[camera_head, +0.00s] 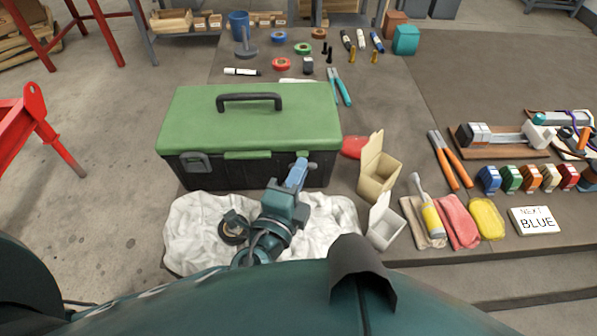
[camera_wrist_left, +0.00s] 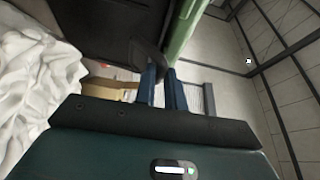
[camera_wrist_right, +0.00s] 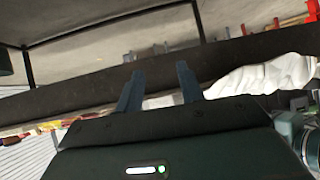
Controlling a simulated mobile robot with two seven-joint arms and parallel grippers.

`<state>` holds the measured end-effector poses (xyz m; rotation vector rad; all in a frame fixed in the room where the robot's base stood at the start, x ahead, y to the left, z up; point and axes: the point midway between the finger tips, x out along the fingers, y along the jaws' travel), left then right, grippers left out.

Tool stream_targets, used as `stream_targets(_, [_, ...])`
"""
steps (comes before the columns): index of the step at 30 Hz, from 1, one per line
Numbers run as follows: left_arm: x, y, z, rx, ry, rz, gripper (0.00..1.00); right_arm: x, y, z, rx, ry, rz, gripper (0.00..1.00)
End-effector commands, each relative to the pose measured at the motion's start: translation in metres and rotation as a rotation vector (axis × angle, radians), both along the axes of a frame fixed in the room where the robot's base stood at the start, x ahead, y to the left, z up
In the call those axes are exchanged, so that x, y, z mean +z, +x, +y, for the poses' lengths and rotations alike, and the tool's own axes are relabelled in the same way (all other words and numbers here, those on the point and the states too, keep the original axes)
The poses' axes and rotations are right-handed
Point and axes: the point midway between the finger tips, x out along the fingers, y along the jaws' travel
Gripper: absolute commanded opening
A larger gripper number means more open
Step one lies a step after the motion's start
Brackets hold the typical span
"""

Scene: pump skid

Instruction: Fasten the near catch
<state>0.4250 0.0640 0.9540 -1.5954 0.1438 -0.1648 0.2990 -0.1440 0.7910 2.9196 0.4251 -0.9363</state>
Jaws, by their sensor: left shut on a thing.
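The toolbox (camera_head: 250,122) has a green lid, which lies down on its black body with no clear gap. One grey catch (camera_head: 195,163) shows on the left of its front side. My left gripper (camera_head: 300,165) is at the right of the front side, its fingers shut on a dark catch there. The fingers mostly hide this catch in the head view. In the left wrist view the catch (camera_wrist_left: 161,62) shows between the fingertips, beside the green lid edge. My right gripper (camera_wrist_right: 158,86) is open and empty, facing the table's edge; it does not show in the head view.
A crumpled white cloth (camera_head: 190,225) lies before the toolbox, with a dark roll (camera_head: 233,228) on it. Open small boxes (camera_head: 379,178) and a red thing (camera_head: 354,147) stand close to the right. Pliers (camera_head: 341,86) lie behind. Table behind the toolbox is partly clear.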

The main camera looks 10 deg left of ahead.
Motion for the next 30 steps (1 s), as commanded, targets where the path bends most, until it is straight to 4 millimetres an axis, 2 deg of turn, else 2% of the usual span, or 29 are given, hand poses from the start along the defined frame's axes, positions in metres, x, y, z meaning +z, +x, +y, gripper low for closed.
stream_targets(4, [0.004, 0.001, 0.000, 0.000, -0.002, 0.005, 0.00, 0.007, 0.003, 0.000, 0.000, 0.000, -0.007, 0.38])
stream_targets(9, [0.015, 0.004, 0.000, 0.001, -0.018, 0.079, 0.00, 0.025, 0.003, -0.005, -0.010, -0.012, 0.010, 0.38])
stream_targets(12, [0.016, 0.007, 0.002, 0.006, -0.036, 0.157, 0.00, 0.017, -0.002, -0.012, -0.028, -0.028, 0.052, 0.38])
stream_targets(21, [0.017, 0.016, 0.004, 0.005, -0.069, 0.319, 0.00, 0.013, -0.004, -0.012, -0.021, -0.036, 0.057, 0.38])
stream_targets(30, [0.017, 0.017, 0.003, -0.001, -0.075, 0.363, 0.00, 0.013, -0.004, -0.012, -0.021, -0.034, 0.057, 0.38])
